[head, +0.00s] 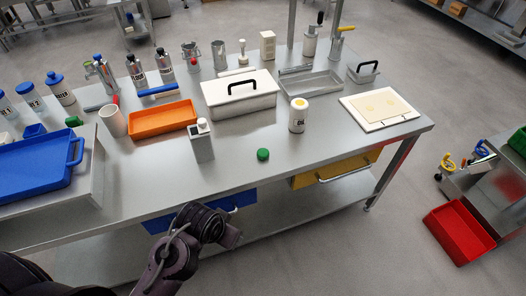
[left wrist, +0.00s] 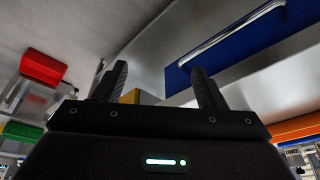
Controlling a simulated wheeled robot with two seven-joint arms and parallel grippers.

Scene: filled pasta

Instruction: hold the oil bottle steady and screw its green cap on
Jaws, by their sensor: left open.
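The white oil bottle (head: 297,118) stands upright on the steel table, right of the middle in the head view. Its top shows yellow and carries no green cap. The green cap (head: 263,155) lies by itself on the table near the front edge, to the left of and in front of the bottle. My left gripper (left wrist: 160,88) is open and empty in the left wrist view, with its two dark fingers apart. In the head view my left arm is in front of the table, below and apart from the cap and bottle; its fingers cannot be made out there. My right gripper is not in view.
Behind are an orange tray (head: 163,119) and a white lidded box (head: 238,97). A white board (head: 380,109) lies at the right. Blue (head: 199,210) and yellow (head: 335,170) drawers are under the tabletop. The table around the cap is clear.

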